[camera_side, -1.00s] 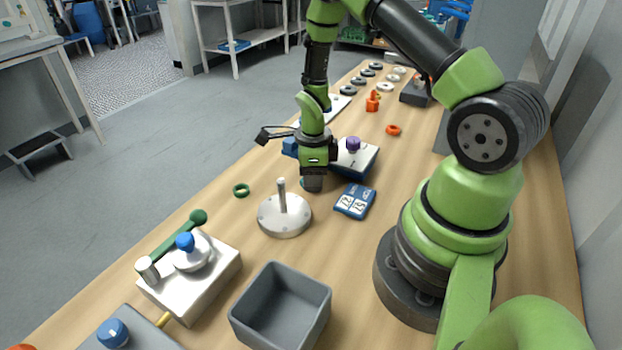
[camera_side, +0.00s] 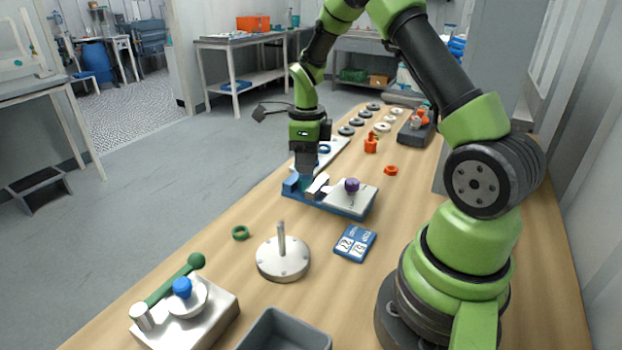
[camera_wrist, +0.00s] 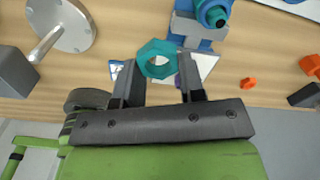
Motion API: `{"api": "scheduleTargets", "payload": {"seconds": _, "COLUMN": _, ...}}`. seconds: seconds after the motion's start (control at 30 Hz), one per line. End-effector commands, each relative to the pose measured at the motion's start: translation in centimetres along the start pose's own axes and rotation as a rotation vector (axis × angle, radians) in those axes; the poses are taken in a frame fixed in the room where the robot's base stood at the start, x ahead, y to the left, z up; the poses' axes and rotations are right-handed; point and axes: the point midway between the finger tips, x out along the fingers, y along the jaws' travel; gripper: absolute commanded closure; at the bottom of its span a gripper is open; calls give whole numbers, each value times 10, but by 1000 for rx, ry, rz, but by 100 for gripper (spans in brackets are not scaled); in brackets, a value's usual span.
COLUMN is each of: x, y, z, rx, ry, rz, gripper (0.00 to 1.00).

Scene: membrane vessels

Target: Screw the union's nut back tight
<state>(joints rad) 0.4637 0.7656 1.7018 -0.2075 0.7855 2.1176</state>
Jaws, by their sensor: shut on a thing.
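My gripper (camera_wrist: 158,70) is shut on a teal hex nut (camera_wrist: 157,46), holding it by its sides with its hole showing in the wrist view. In the side view my gripper (camera_side: 305,174) is above the left end of a blue clamp fixture (camera_side: 345,210) with a pale top plate and a purple knob (camera_side: 352,185). The nut is mostly hidden there by the jaws. In the wrist view a teal union body (camera_wrist: 213,14) with a dark round opening sits in the blue and grey clamp, up and right of the nut. Nut and union are apart in that view.
A steel disc with an upright post (camera_side: 283,260), a green ring (camera_side: 240,232) and a blue number display (camera_side: 355,244) lie nearer the camera. A grey bin (camera_side: 285,335) is at the front. Several rings line the table's back.

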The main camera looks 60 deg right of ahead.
Motion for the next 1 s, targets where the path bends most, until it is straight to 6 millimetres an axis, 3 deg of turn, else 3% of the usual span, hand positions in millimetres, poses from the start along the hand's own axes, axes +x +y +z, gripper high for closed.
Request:
{"api": "scheduleTargets", "payload": {"seconds": 0.1, "x": -6, "y": -29, "z": 5, "rx": 91, "ry": -2, "rz": -3, "gripper": 85}}
{"api": "scheduleTargets", "payload": {"seconds": 0.3, "x": -16, "y": -58, "z": 6, "rx": 199, "ry": -3, "rz": -1, "gripper": 85}}
{"api": "scheduleTargets", "payload": {"seconds": 0.57, "x": -13, "y": -65, "z": 6, "rx": 230, "ry": -2, "rz": 2, "gripper": 85}}
{"api": "scheduleTargets", "payload": {"seconds": 1.0, "x": 18, "y": -64, "z": 6, "rx": 228, "ry": -2, "rz": 2, "gripper": 85}}
